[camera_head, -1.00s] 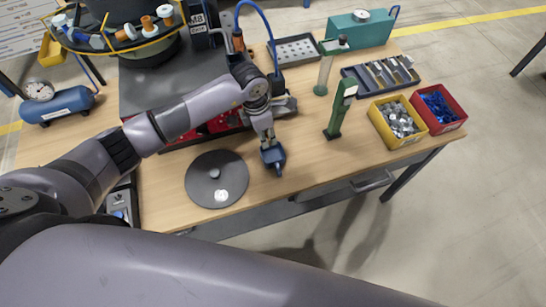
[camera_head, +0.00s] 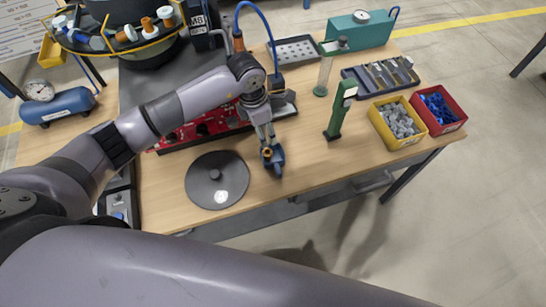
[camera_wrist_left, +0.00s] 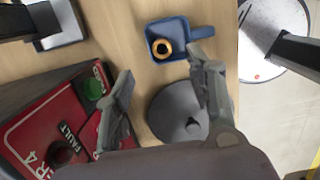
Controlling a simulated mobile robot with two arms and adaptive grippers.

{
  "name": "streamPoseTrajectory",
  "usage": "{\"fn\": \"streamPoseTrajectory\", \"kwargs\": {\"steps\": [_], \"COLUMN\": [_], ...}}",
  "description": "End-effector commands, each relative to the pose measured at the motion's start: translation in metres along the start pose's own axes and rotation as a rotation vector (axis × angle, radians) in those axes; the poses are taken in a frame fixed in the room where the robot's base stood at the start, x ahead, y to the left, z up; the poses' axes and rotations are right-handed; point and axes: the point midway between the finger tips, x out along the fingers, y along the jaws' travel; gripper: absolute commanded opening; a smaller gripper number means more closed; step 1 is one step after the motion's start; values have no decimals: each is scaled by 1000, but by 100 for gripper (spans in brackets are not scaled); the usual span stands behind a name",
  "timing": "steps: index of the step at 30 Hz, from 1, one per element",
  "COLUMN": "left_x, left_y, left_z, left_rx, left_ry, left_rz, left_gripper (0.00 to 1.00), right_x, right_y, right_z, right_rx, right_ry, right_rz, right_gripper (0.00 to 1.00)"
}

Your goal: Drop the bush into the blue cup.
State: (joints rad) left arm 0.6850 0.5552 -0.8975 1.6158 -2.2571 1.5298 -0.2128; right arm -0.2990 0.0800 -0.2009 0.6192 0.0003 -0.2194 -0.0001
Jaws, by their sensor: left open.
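The blue cup (camera_head: 279,160), with a short handle, stands on the wooden table near its front edge. It also shows in the left wrist view (camera_wrist_left: 180,28). The bush (camera_wrist_left: 162,48), a bronze-coloured ring with a dark hole, shows inside the cup's rim in the left wrist view, near one wall. In the head view a small orange bit of the bush (camera_head: 267,153) shows at the cup. My left gripper (camera_head: 266,142) is just above the cup, its fingers apart with nothing held between them. My right gripper is not in view.
A grey round disc with a knob (camera_head: 217,180) lies left of the cup. A red panel unit (camera_head: 205,127) is behind it. A green stand (camera_head: 340,112) is to the right, with yellow (camera_head: 385,132) and red (camera_head: 462,118) bins beyond. Bare table lies between the cup and the stand.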

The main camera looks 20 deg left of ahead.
Motion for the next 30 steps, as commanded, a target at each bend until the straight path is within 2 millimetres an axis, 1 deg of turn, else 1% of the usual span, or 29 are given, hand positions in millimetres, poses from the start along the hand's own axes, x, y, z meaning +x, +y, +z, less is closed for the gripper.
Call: {"fn": "streamPoseTrajectory", "kwargs": {"steps": [1, 6, 9, 12, 15, 18, 30], "left_x": [-13, -50, -67, -80, -87, -90, -90], "left_y": [2, 2, 1, 1, 0, 0, 0], "left_z": [1, 0, 0, 0, 0, 0, 0], "left_rx": [1, 0, 0, 0, 0, 0, 0], "left_ry": [-4, -3, -3, -2, -1, -1, -1], "left_rz": [4, 4, 3, 2, 0, 0, -1], "left_gripper": [50, 50, 50, 50, 50, 50, 50], "right_x": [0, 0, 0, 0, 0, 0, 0], "right_y": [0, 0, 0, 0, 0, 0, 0], "right_z": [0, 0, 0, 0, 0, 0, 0], "right_rx": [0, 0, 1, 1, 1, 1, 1], "right_ry": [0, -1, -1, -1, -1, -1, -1], "right_rz": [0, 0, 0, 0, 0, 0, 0], "right_gripper": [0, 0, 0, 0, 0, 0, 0]}}
